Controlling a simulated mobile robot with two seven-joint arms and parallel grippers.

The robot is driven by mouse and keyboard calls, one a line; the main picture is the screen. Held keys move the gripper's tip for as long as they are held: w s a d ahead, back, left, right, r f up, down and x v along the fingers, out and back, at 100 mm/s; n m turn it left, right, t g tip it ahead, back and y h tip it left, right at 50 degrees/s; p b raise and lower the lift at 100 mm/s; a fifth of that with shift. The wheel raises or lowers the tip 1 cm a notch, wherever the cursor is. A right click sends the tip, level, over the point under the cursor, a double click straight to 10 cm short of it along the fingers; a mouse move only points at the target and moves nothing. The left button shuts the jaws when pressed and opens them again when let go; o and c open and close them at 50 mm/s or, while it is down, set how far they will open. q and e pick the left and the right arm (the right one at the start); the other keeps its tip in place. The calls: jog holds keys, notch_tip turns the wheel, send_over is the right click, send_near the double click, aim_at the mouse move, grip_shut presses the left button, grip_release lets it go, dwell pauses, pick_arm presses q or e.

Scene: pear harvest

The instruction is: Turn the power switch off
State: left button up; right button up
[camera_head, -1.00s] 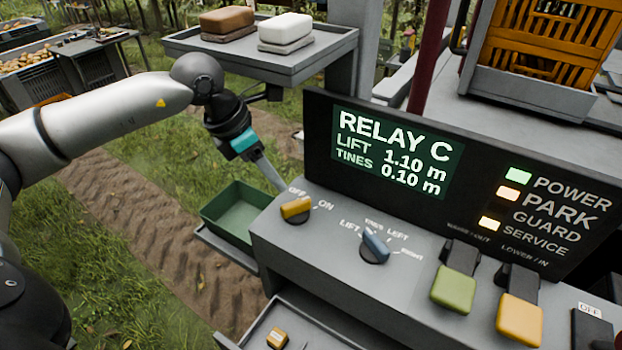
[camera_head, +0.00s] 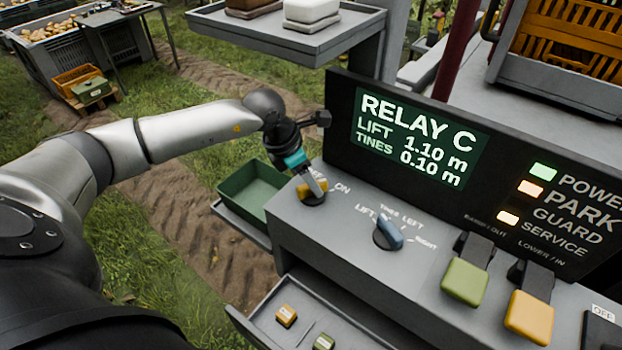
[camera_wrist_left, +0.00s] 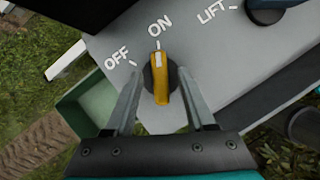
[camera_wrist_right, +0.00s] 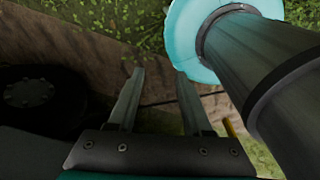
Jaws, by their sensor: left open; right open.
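The yellow power switch knob (camera_head: 313,192) sits on the grey console's left end and is partly covered by my left gripper (camera_head: 318,188). In the left wrist view the knob (camera_wrist_left: 161,78) has its pale mark toward the ON label, with OFF to its left. My left gripper (camera_wrist_left: 160,90) is open, with one finger on each side of the knob and a visible gap at each side. The green POWER lamp (camera_head: 543,172) is lit on the panel. My right gripper (camera_wrist_right: 160,90) is open and empty in the right wrist view, over grass and soil.
A blue selector knob (camera_head: 388,233) stands right of the switch, then a green lever (camera_head: 465,281) and a yellow lever (camera_head: 528,316). The display panel (camera_head: 420,140) rises behind. A green bin (camera_head: 252,190) is left of the console; a drawer (camera_head: 275,338) is below.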

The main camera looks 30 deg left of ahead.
pick_arm(q)
jog(key=shift+w+f, duration=0.1)
jog(key=shift+f, duration=0.15)
grip_shut()
dwell(0.3)
